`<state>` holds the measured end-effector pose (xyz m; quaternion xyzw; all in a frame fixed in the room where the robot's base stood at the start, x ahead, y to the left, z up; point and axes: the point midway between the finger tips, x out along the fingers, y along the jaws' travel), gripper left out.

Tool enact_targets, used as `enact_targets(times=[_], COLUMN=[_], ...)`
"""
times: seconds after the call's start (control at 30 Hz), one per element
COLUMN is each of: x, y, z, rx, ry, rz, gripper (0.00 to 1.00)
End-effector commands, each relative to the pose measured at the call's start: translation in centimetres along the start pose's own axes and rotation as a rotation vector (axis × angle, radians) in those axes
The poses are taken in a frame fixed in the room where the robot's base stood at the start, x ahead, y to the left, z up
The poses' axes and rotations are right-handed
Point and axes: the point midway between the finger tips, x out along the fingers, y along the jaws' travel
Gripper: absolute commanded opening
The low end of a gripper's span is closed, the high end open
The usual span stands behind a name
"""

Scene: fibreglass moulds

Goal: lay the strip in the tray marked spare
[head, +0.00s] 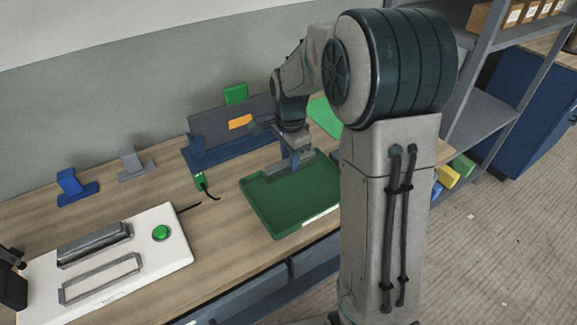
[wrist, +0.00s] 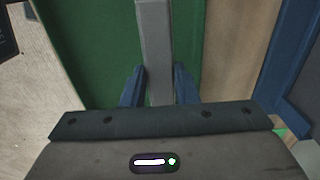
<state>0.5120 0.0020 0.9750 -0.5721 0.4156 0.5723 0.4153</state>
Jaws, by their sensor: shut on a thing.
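My gripper (head: 293,160) is over the back part of a green tray (head: 268,222) on the bench in the head view. The tray has a pale label on its front rim at the right, too small to read. In the wrist view the gripper's two blue fingers (wrist: 158,82) are shut on a grey strip (wrist: 154,40), which runs away from them over the tray's green floor (wrist: 95,35). I cannot tell whether the strip touches the tray. My arm hides the tray's right end in the head view.
A blue stand holds a dark panel (head: 215,122) with an orange label behind the tray. A green connector (head: 199,180) with a black cable lies at its left. A white fixture (head: 175,250) with a green button is front left. Part of another green piece (head: 325,115) shows behind my arm.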

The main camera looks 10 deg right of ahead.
Motion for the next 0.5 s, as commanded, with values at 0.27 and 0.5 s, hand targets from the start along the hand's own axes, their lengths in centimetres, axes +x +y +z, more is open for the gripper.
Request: enact_targets(times=[0.27,0.5], x=[3.0,4.2], y=[-0.2,-0.3], z=[0.0,0.0], rx=[0.001,0.001], ry=[-0.002,0.0], rz=[0.004,-0.001], gripper=[0.02,0.02])
